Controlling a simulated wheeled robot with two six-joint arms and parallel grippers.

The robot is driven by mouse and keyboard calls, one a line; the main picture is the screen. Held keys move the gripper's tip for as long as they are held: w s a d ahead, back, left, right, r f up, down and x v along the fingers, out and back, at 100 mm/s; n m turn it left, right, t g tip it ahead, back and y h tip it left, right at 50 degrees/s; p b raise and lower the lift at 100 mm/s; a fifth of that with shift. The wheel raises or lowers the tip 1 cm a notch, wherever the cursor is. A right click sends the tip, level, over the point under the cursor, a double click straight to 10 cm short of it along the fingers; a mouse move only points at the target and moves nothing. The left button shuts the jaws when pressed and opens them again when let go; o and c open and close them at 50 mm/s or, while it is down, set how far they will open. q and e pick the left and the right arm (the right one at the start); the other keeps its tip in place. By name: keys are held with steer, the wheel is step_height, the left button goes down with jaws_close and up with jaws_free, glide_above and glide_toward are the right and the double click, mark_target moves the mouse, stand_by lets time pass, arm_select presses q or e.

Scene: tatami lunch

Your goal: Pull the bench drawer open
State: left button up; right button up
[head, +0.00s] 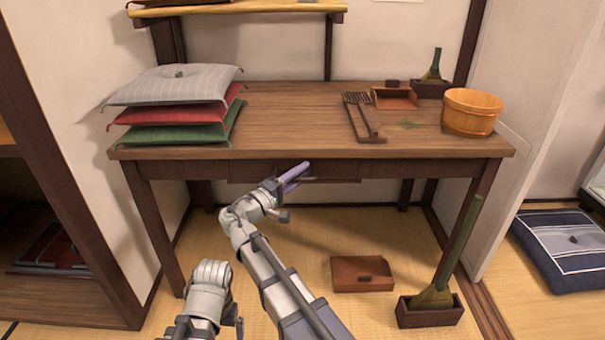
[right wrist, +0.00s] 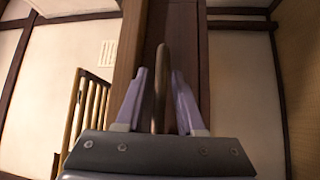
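The bench (head: 290,125) is a dark wooden table with a shallow drawer (head: 245,172) under the middle of its top. The drawer looks closed, flush with the apron. My right gripper (head: 295,176) is at the drawer front, partly covering it. In the right wrist view, its two purple fingers (right wrist: 160,100) stand apart on either side of a thin wooden handle (right wrist: 162,75). A gap shows on each side, so it looks open around the handle, not gripping it.
Stacked cushions (head: 175,100), a wooden tub (head: 472,111), a slatted tool (head: 362,115) and a dustpan (head: 395,98) are on the bench. On the tatami below are a brown dustpan (head: 362,274) and a brush in a box (head: 430,312).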

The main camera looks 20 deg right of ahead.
jaws_close()
stand_by(1.2)
